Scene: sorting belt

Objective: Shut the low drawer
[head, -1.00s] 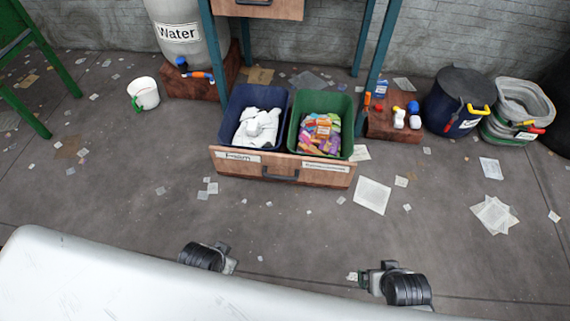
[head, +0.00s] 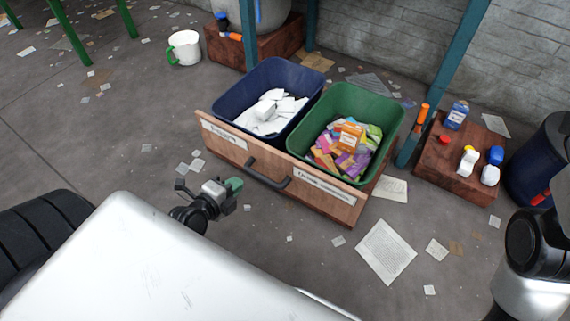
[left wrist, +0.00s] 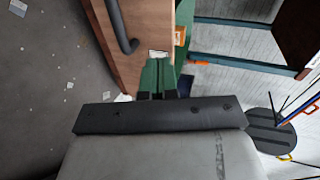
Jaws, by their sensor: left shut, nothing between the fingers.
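The low drawer has a wooden front (head: 232,151) with two white labels and a dark bar handle (head: 266,175). It stands pulled out, holding a blue bin (head: 251,86) with white paper and a green bin (head: 318,103) with colourful packets. My left gripper (head: 235,187) is shut and empty, just in front of the drawer front and left of the handle in the head view. In the left wrist view, the shut fingers (left wrist: 157,82) appear below the drawer front (left wrist: 138,50) and its handle (left wrist: 120,28); I cannot tell whether they touch it. My right gripper is out of view.
A brick-red block (head: 458,170) with small bottles stands right of the drawer, beside a teal post (head: 440,82). A dark blue bucket (head: 538,165) is at the right edge. A white mug (head: 184,50) stands at the back left. Scattered papers lie on the floor.

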